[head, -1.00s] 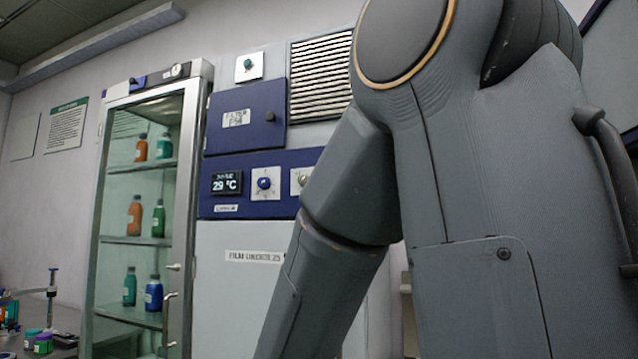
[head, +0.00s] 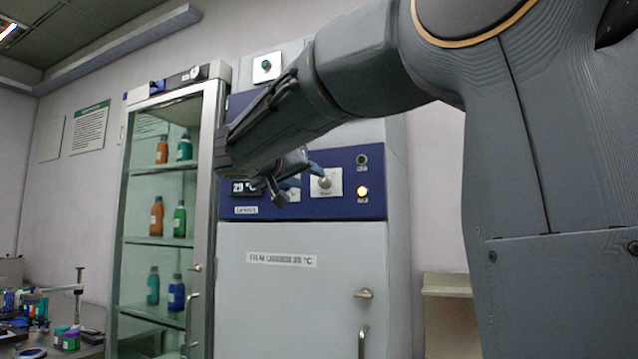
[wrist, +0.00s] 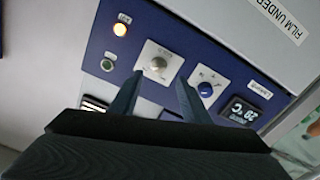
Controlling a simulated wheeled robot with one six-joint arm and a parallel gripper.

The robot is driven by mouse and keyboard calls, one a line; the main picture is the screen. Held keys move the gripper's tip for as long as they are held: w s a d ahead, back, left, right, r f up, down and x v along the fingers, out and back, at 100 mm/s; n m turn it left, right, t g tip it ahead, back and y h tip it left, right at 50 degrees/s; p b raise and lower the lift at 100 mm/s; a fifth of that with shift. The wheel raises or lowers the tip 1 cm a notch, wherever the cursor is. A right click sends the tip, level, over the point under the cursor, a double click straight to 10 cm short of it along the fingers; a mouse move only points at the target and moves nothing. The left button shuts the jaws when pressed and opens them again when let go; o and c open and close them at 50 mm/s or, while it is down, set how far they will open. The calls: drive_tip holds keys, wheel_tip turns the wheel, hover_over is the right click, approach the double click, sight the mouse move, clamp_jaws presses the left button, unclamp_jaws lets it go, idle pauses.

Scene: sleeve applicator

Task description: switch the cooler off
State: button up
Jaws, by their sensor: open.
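The grey cabinet (head: 300,285), labelled as film under 25 °C, has a blue control panel (head: 345,208); I take it as the cooler. The panel carries a temperature display (wrist: 245,112), a blue knob (wrist: 205,89), a silvery knob (head: 325,185) on a white plate, a lit amber lamp (head: 363,191) and a dark green round lamp or button (head: 362,160). My gripper (wrist: 158,79) is open and empty in front of the panel, its fingertips apart beside the silvery knob (wrist: 158,64) in the wrist view. Contact cannot be told. In the head view my arm hides the blue knob partly.
A glass-door cabinet (head: 208,210) with several bottles stands at the left, with handles protruding. A teal knob (head: 266,66) sits high on the grey cabinet. Cabinet handles (head: 363,342) stick out below the panel. A cluttered bench (head: 92,350) is at lower left.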

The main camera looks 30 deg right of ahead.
sight(322, 181)
drive_tip(key=shift+r+p+x, duration=0.15)
drive_tip(key=shift+p+x, duration=0.65)
drive_tip(key=shift+x, duration=1.15)
drive_tip(key=shift+r+p+x, duration=0.15)
drive_tip(key=shift+p+x, duration=0.65)
drive_tip(key=shift+x, duration=1.15)
drive_tip(key=c, duration=1)
drive_tip(key=shift+c, duration=0.2)
